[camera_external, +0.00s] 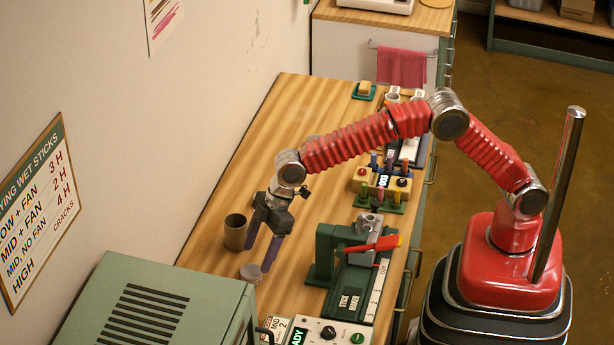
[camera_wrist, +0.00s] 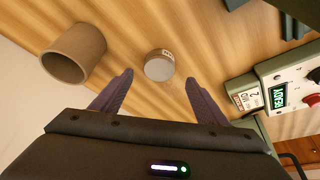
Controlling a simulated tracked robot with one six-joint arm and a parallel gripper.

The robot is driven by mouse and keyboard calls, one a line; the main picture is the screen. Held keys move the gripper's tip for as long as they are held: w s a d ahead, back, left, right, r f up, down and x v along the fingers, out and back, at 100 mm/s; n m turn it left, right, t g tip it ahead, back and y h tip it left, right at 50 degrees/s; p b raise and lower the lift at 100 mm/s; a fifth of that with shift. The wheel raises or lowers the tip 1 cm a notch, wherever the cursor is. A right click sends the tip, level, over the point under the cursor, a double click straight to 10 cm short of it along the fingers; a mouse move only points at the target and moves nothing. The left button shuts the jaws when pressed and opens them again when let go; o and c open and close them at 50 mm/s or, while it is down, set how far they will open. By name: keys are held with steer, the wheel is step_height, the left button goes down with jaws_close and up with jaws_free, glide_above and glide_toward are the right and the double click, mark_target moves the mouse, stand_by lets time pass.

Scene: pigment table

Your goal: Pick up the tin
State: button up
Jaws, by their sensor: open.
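The tin is a small, low, round one with a pale lid (camera_external: 251,272); it stands on the wooden table near the green cabinet. In the wrist view the tin (camera_wrist: 159,66) lies just beyond the fingertips, between their lines, with a small label on its side. My gripper (camera_external: 261,258) points down over the table, its purple fingers apart and empty. In the wrist view the gripper (camera_wrist: 158,84) is open, with nothing between its fingers. In the outside view the fingertips are close to the tin; I cannot tell whether they touch it.
A brown cup (camera_external: 236,232) stands close beside my gripper; it also shows in the wrist view (camera_wrist: 75,53). A green press with a red lever (camera_external: 352,268) stands to the right. A control box (camera_external: 318,333) and a large green cabinet (camera_external: 160,300) are in front.

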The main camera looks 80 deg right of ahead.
mark_target(252, 270)
steer(key=shift+w+a+f, duration=0.1)
steer(key=shift+f, duration=0.2)
steer(key=shift+x, duration=2.6)
steer(key=c, duration=1.3)
step_height(252, 270, up, 10)
